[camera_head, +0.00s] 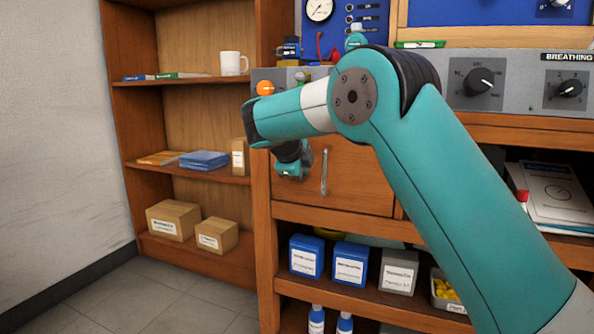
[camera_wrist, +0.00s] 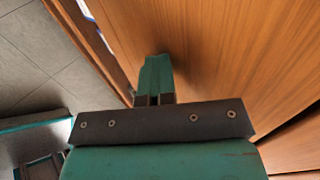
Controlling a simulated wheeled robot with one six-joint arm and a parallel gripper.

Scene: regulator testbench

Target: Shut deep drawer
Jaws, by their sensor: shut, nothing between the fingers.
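A wooden front panel with a vertical metal handle (camera_head: 324,172), which I take to be the deep drawer (camera_head: 358,178), is in the bench below the control panels. Its front looks about flush with the frame, but my arm covers part of its top and right side, so I cannot tell if a gap is left. My gripper (camera_head: 293,168) is in front of its left part, left of the handle. In the wrist view my gripper (camera_wrist: 155,62) is shut and empty, its fingertips at or very close to the wooden face (camera_wrist: 230,50). I cannot tell whether they touch.
An orange knob (camera_head: 265,88) sits just above and left of my gripper. Below is an open shelf with blue boxes (camera_head: 306,257) and a grey box (camera_head: 398,272). A bookcase (camera_head: 118,110) with a mug and cartons stands left. Floor (camera_head: 120,300) is clear at front left.

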